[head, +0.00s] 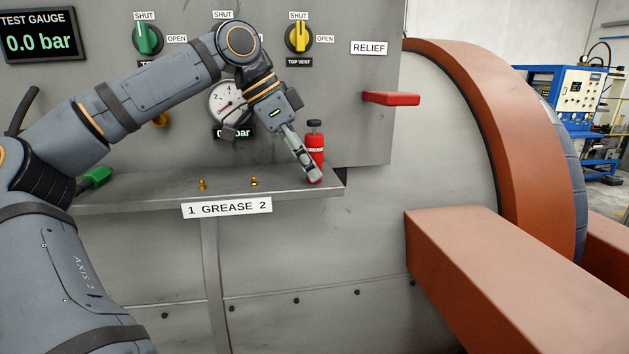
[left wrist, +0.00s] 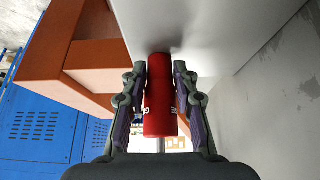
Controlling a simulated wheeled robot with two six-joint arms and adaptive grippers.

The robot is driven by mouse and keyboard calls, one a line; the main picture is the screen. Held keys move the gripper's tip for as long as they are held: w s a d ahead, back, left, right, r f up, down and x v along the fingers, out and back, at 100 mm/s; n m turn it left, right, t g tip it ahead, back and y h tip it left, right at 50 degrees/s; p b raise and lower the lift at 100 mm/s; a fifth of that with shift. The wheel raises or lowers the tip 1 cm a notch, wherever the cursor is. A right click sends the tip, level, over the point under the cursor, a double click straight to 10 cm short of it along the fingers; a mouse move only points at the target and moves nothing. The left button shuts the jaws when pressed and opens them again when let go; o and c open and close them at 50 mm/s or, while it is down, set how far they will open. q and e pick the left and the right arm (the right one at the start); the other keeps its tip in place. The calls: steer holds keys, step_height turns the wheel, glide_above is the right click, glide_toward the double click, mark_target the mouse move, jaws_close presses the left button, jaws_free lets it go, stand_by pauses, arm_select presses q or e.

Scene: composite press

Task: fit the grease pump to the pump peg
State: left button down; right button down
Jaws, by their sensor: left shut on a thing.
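The grease pump is a red cylinder (head: 315,150) with a dark cap, upright at the right end of the grey shelf (head: 130,194) in the head view. My left gripper (head: 308,166) is shut on it from the left. In the left wrist view the red pump (left wrist: 160,100) lies between the two fingers of my left gripper (left wrist: 160,92). The pump's base is at the shelf's edge; I cannot tell whether it touches the shelf. I cannot make out the pump peg. My right gripper is not in view.
Two small brass fittings (head: 202,185) (head: 253,181) stand on the shelf above the "1 GREASE 2" label (head: 227,207). A red lever (head: 391,98) juts from the panel above right. A dial gauge (head: 229,102) is behind my arm. A brown beam (head: 500,270) lies lower right.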

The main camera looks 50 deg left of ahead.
arm_select(q)
steer(key=c, duration=1)
jaws_free()
steer(key=shift+o, duration=0.2)
steer(key=v, duration=1.2)
steer(key=shift+a, duration=0.1)
